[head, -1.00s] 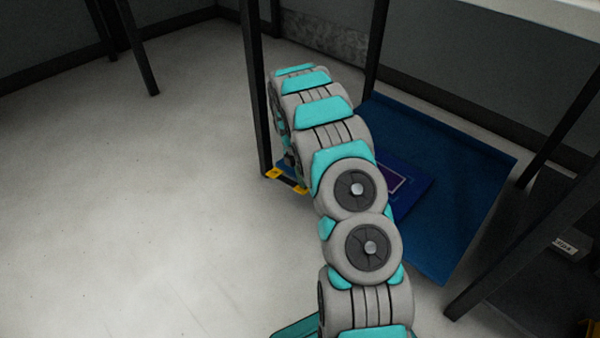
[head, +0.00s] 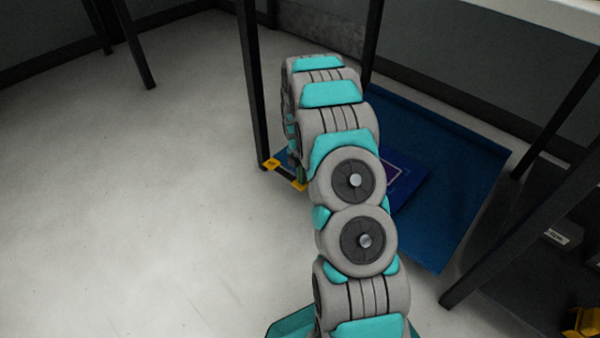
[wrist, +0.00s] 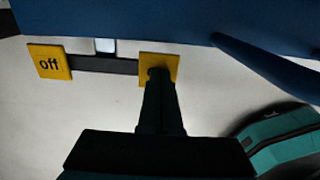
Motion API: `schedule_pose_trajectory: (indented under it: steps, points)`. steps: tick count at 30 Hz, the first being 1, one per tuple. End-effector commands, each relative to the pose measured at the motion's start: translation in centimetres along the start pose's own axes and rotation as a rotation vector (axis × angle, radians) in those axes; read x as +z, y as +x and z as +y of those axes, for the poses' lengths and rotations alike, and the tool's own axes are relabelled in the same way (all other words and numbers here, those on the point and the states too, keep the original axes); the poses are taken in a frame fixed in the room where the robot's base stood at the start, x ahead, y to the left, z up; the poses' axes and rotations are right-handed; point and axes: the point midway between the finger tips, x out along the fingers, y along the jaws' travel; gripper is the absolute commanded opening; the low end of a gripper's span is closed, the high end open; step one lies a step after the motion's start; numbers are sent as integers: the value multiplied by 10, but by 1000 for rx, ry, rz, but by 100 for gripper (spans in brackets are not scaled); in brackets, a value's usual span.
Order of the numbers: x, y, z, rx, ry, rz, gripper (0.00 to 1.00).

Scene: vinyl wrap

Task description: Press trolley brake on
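The trolley's brake is a dark bar with a yellow pad at each end. In the wrist view, the left pad (wrist: 49,62) reads "off". The other yellow pad (wrist: 159,67) has its middle covered by my gripper (wrist: 157,74), so its label is hidden. My gripper's fingers look shut together and empty. Their tips overlap that pad; I cannot tell whether they touch it. In the head view, the brake bar (head: 287,176) sits low at the trolley's edge, and my arm hides the gripper. The blue trolley (head: 455,175) lies to the right, partly hidden by my arm.
A dark post (head: 253,85) stands just left of the brake. Dark legs (head: 520,235) and a shelf with a yellow item (head: 582,322) are at the right. The pale floor (head: 130,200) on the left is clear.

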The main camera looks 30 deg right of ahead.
Motion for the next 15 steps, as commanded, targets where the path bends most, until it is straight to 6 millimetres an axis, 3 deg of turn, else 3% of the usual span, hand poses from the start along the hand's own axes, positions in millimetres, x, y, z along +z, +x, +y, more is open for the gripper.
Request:
schedule_pose_trajectory:
  steps: [15]
  points:
    - [-1, 25, -8, 265, 2, 1, 0]
